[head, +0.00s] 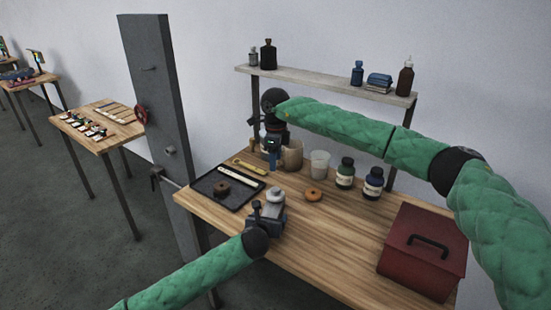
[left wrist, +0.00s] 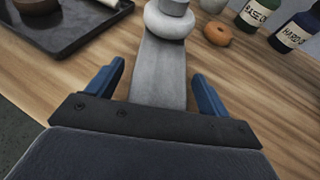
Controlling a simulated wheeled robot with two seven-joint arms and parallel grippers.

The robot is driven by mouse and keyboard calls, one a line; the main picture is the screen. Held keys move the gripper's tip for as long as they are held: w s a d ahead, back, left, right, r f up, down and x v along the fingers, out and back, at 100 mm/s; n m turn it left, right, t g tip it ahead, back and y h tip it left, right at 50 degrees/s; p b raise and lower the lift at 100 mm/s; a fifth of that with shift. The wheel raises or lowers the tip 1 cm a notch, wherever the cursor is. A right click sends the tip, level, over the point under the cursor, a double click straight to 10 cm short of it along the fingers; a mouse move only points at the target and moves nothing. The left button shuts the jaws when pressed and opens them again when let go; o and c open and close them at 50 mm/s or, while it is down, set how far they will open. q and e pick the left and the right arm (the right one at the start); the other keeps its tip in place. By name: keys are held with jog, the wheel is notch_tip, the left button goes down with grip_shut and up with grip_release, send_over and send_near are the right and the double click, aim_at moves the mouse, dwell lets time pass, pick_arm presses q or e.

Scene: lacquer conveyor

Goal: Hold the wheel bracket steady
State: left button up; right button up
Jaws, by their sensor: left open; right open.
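The wheel bracket, a grey upright piece topped by a pale round wheel, stands at the table's left front part; its grey arm (left wrist: 162,75) shows in the left wrist view, and its pale wheel (head: 275,195) in the head view. My left gripper (head: 266,212) is open, with its blue fingers (left wrist: 157,72) on either side of the bracket's grey arm. Gaps show between the arm and both fingers. The bracket's lower end is hidden behind the gripper body. My right gripper (head: 271,158) is open over the back of the table, near a tan cup (head: 293,155).
A black tray (head: 208,201) holding a brown round piece lies left of the bracket. An orange ring (head: 313,194), a clear cup (head: 319,164) and two labelled bottles (head: 345,173) stand to the right. A red toolbox (head: 422,262) fills the right front. A tall grey post (head: 160,90) rises at left.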

pick_arm(q)
jog(key=b+v, duration=0.2)
jog(key=v, duration=0.4)
jog(key=shift+f, duration=0.25)
jog(key=shift+v, duration=0.75)
jog(key=shift+r, duration=0.1)
